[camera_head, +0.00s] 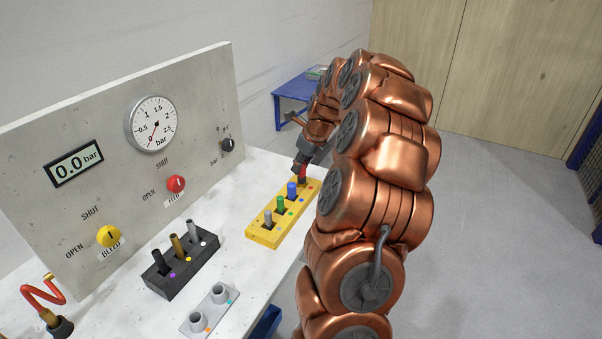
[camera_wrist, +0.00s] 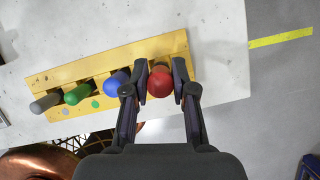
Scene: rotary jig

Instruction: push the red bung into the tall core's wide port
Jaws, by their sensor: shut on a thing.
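The red bung (camera_wrist: 160,82) stands at the right end of the yellow rack (camera_wrist: 60,76) in the wrist view. My gripper (camera_wrist: 161,78) is shut on it, one finger on each side. In the head view my gripper (camera_head: 302,168) points down at the far end of the rack, with a little red of the bung showing below it. A black block (camera_head: 187,277) holds a black, a brass and a grey cylinder. A pale plate (camera_head: 209,310) has two upright round tubes. I cannot tell which part is the tall core, and no wide port is clearly identifiable.
Blue (camera_head: 292,191), green (camera_head: 280,205) and grey (camera_head: 268,220) bungs stand in the yellow rack beside the red one. An upright panel (camera_head: 120,130) with a gauge and knobs stands along the back of the white bench (camera_head: 240,270). A red coiled hose (camera_head: 42,295) is at front left.

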